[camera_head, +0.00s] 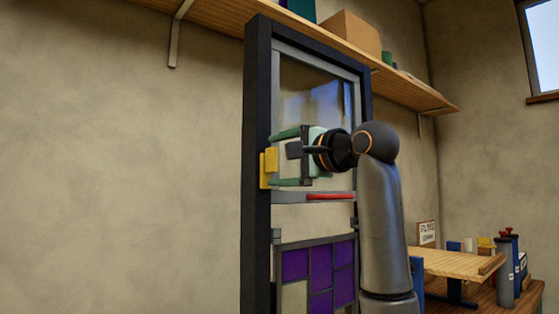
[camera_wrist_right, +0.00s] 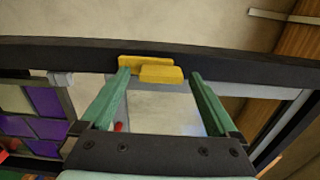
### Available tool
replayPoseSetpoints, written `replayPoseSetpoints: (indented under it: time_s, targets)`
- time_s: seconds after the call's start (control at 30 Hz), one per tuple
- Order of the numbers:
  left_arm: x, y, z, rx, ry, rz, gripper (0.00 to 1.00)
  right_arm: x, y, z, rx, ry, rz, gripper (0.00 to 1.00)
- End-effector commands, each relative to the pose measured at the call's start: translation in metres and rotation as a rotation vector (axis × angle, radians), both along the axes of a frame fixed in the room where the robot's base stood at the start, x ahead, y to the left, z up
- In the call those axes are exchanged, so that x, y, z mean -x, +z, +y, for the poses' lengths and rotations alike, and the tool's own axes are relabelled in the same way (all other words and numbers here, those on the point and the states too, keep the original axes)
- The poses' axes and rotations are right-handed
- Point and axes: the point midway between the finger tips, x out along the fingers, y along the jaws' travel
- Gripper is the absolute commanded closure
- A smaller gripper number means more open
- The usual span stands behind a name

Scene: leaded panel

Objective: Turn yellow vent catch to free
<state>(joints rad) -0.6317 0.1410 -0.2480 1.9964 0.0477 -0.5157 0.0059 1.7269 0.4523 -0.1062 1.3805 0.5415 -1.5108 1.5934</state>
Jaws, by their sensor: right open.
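The yellow vent catch (camera_head: 264,171) sits on the dark upright on the left side of the tall frame in the head view. In the right wrist view, the catch (camera_wrist_right: 161,74) shows as a flat plate with a raised bar. My right gripper (camera_head: 272,158) is open, with its green fingers pointing at the catch. In the wrist view, the catch lies between the fingertips, closer to the left one; I cannot tell whether they touch. My left gripper is in neither view.
The dark frame (camera_head: 256,90) holds glass above a red bar (camera_head: 330,196) and purple leaded panes (camera_head: 320,277) below. A wooden shelf (camera_head: 405,88) with boxes runs overhead. A workbench (camera_head: 455,263) with tools stands at right. The wall at left is bare.

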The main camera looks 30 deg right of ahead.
Motion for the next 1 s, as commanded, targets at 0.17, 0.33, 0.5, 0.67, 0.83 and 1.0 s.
replayPoseSetpoints:
  time_s: [0.17,0.33,0.5,0.67,0.83,1.0]
  targets:
    - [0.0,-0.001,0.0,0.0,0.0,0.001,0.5,0.002,0.001,0.0,0.001,0.0,-0.002,0.05]
    - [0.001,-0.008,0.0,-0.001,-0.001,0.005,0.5,0.022,0.0,-0.002,0.001,0.0,-0.006,0.05]
    - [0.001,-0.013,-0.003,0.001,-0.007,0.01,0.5,0.059,0.0,-0.005,0.0,-0.001,-0.008,0.05]
    - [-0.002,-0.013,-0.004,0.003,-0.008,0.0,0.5,0.093,0.0,-0.007,0.001,-0.001,-0.007,0.05]
    - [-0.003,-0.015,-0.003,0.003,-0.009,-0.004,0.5,0.116,0.0,-0.009,0.0,0.0,-0.003,0.05]
    - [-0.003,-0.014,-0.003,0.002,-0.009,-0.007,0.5,0.125,0.0,-0.01,0.0,0.0,-0.001,0.05]
